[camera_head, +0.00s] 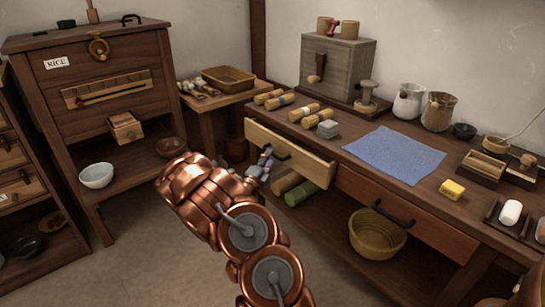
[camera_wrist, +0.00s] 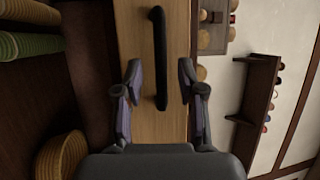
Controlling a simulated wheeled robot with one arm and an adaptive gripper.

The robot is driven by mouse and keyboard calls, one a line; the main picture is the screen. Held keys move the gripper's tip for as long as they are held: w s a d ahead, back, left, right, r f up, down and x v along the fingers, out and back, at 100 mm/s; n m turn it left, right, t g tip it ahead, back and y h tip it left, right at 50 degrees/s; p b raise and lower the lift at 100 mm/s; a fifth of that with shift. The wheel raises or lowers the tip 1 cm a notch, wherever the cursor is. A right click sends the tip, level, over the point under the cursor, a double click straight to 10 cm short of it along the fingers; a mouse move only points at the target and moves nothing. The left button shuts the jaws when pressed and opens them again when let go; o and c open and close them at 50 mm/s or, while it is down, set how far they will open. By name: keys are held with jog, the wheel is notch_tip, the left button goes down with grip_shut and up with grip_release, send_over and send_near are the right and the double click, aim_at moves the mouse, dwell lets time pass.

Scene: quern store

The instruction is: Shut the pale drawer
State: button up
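The pale drawer (camera_head: 312,168) stands partly pulled out at the left end of the long workbench, with a dark gap behind its front's top edge. Its pale front (camera_wrist: 175,125) fills the middle of the wrist view. A black bar handle (camera_wrist: 158,50) is fixed to that front. My gripper (camera_head: 265,162) is just in front of the drawer, near the handle. In the wrist view my gripper (camera_wrist: 160,68) is open, with one finger on either side of the handle's lower part. I cannot tell whether it touches the handle.
A reddish drawer (camera_head: 400,214) with a black handle is right of the pale one. Rolled bundles (camera_head: 300,192) and a woven basket (camera_head: 377,236) sit below. A blue cloth (camera_head: 394,154) and several small goods lie on the bench (camera_head: 440,215). A rice cabinet (camera_head: 105,120) stands left.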

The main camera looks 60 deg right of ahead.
jog(key=shift+b+x, duration=0.3)
jog(key=shift+x, duration=1.2)
grip_shut()
